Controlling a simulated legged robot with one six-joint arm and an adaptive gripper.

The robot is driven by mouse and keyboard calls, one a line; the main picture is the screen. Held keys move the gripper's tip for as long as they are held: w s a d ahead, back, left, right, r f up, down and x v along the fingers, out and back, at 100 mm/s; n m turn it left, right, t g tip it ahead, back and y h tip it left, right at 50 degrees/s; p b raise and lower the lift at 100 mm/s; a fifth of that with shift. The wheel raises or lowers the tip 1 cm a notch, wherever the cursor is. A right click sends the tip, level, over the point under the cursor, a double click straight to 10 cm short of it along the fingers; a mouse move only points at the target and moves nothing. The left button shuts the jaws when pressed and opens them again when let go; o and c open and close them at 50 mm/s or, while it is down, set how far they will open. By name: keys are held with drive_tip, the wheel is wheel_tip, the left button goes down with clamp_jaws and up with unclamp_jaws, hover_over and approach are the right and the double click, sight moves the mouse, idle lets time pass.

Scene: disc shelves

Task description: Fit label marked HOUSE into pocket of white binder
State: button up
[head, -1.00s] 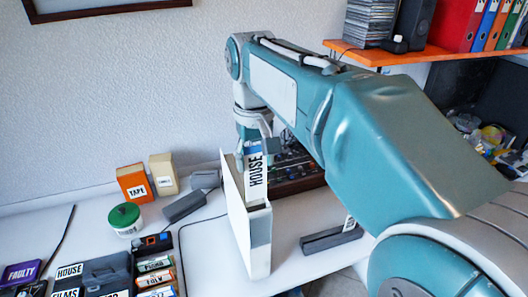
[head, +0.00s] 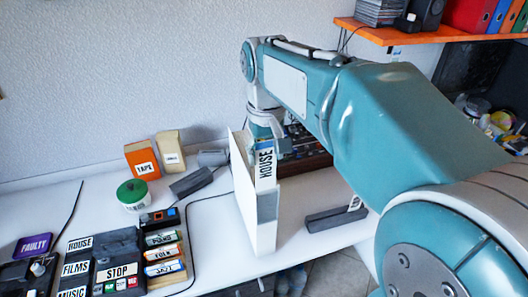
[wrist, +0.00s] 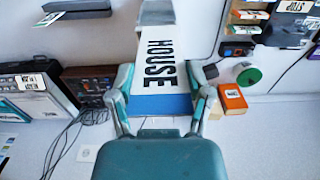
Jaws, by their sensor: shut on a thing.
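The label marked HOUSE (head: 265,165) is a white strip with black letters and a blue end. It stands upright with its lower end at the white binder (head: 246,205). The binder stands upright on the table, with a grey band on its narrow face just below the label. I cannot tell whether the label's tip is inside the pocket. In the wrist view my gripper (wrist: 159,78) is shut on the label (wrist: 160,60) near its blue end, one finger at each side. In the head view my arm partly hides the gripper.
Left of the binder are a green-lidded jar (head: 132,193), an orange TAPE box (head: 142,160) and dark trays with labels such as STOP (head: 119,271). A grey holder (head: 335,218) lies to the right. An orange shelf (head: 400,38) is above right. Table around the binder's base is clear.

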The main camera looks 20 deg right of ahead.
sight(268, 189)
drive_tip(key=shift+d, duration=0.45)
drive_tip(key=shift+a, duration=0.1)
drive_tip(key=shift+d, duration=0.25)
drive_tip(key=shift+a, duration=0.25)
idle(0.7)
drive_tip(key=shift+f, duration=4.3)
drive_tip(key=o, duration=0.8)
drive_tip(key=shift+c, duration=0.2)
wheel_tip(268, 189, up, 12)
drive_tip(key=shift+f, duration=0.1)
